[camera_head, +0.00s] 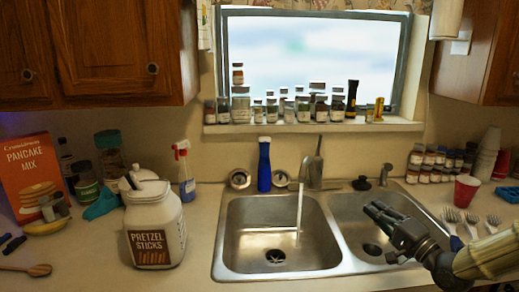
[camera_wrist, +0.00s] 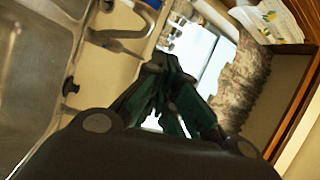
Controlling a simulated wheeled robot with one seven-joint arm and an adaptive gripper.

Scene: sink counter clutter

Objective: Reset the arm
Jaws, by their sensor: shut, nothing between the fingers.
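My gripper (camera_head: 376,212) is in the head view at the right, above the right basin of the sink (camera_head: 345,200). Its fingers point to the left, and my arm comes in from the right edge. The fingers are shut with nothing between them. In the wrist view the shut fingers (camera_wrist: 165,85) show in the middle, with the window, curtain and faucet beyond them. Part of the right basin is hidden behind the gripper.
A pretzel sticks jar (camera_head: 155,225) stands left of the sink. A blue bottle (camera_head: 264,165) and the faucet (camera_head: 313,165) stand behind it. A red cup (camera_head: 465,190) and several forks (camera_head: 472,222) are at the right. Small jars line the windowsill (camera_head: 310,127).

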